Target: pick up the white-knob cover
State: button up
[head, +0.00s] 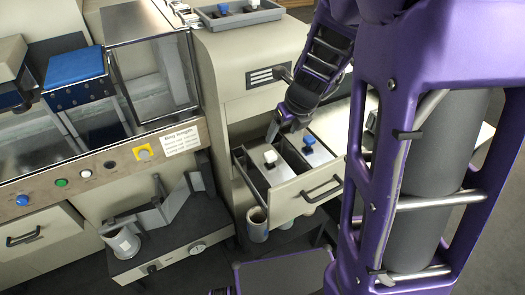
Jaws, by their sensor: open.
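The white-knob cover (270,157) sits in the left part of an open drawer (305,193) in the beige cabinet. Its white knob points up. A second cover with a blue knob (309,141) sits beside it, to the right in the same drawer. My gripper (280,132) is open and empty, pointing down just above the white knob. A gap shows between the fingers and the knob in the picture. The exact height above it is hard to tell.
A grey tray (237,20) with a blue-knobbed and a white-knobbed piece stands on the cabinet top. The wrapper machine with a blue block (74,67) and clear guard (150,80) is at left. The drawer front has a dark handle (322,189).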

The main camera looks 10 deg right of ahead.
send_near(271, 154)
jog(key=x, duration=0.5)
jog(key=shift+s+a+f, duration=0.2)
jog(key=shift+s+f, duration=0.05)
jog(key=shift+f, duration=0.1)
jog(key=x, duration=0.2)
jog(key=b+x, duration=0.1)
jog(key=x, duration=0.2)
jog(key=shift+w+d+r, duration=0.1)
jog(key=shift+w+r, duration=0.05)
jog(key=shift+w, duration=0.1)
grip_shut()
dwell(0.8)
